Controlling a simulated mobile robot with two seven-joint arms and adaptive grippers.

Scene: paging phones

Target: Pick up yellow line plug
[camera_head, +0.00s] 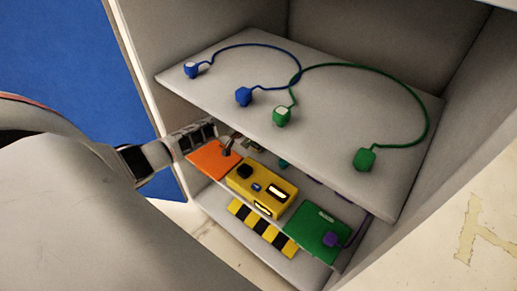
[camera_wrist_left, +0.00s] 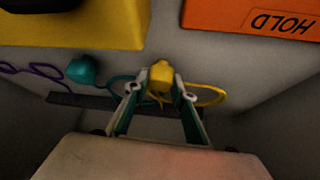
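The yellow line plug (camera_wrist_left: 160,78) shows in the left wrist view, with a yellow cord looping to its right. My left gripper (camera_wrist_left: 161,82) has a finger on each side of the plug, and both fingertips appear to touch it. In the head view my left arm reaches in from the left under the upper shelf, and my left gripper (camera_head: 229,147) is partly hidden behind the shelf edge near the orange panel (camera_head: 212,158). The yellow plug cannot be made out in the head view. My right gripper is in neither view.
The upper shelf (camera_head: 330,165) holds a blue corded pair (camera_head: 243,97) and a green one (camera_head: 365,159). Below sit a yellow box (camera_head: 262,190) and a green panel (camera_head: 312,233). A teal plug (camera_wrist_left: 83,70) and purple cord (camera_wrist_left: 35,71) lie near my left gripper.

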